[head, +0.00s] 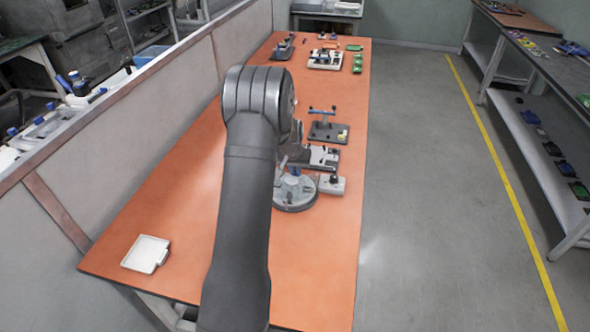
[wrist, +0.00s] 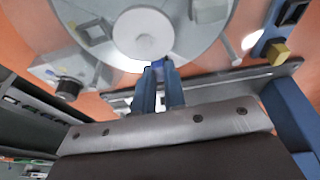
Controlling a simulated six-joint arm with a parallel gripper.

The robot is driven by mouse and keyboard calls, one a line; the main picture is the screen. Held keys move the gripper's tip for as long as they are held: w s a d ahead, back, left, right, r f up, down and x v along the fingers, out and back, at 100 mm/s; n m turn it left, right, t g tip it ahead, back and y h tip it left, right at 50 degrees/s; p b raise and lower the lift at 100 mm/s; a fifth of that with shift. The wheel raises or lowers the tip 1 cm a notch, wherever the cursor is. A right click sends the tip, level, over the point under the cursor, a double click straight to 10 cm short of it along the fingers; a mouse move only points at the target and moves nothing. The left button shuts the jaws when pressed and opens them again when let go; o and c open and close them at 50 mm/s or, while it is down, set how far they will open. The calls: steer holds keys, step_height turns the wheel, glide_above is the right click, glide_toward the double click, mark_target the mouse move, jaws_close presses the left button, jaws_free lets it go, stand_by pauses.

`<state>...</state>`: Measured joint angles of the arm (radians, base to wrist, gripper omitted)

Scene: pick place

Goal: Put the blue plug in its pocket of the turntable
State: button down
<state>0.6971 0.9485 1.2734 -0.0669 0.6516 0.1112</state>
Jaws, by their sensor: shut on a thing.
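The turntable (head: 297,198) is a round grey disc on the orange bench, partly hidden behind my arm in the head view. In the wrist view its disc (wrist: 185,52) fills the top, with a pale round hub (wrist: 143,38). A square pocket (wrist: 96,32) shows left of the hub, and another square feature (wrist: 208,10) right of it. My gripper (wrist: 159,66) has its fingers close together at the disc's near side, beside the hub in the picture. It is shut on the blue plug, which is mostly hidden by the fingers. I cannot tell whether the plug touches the disc.
A small block with a black knob (head: 332,184) stands right of the turntable. A dark fixture plate (head: 328,133) with a blue-handled bar stands behind. A white tray (head: 147,253) lies front left. A partition (head: 130,130) runs along the left. The front bench is largely clear.

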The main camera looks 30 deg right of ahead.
steer(key=shift+f, duration=0.2)
stand_by(0.7)
steer(key=c, duration=1.4)
jaws_free()
steer(key=c, duration=0.4)
steer(key=shift+o, duration=0.2)
steer(key=shift+r, duration=0.15)
steer(key=shift+r, duration=3.35)
steer(key=shift+f, duration=3.5)
steer(key=shift+r, duration=0.1)
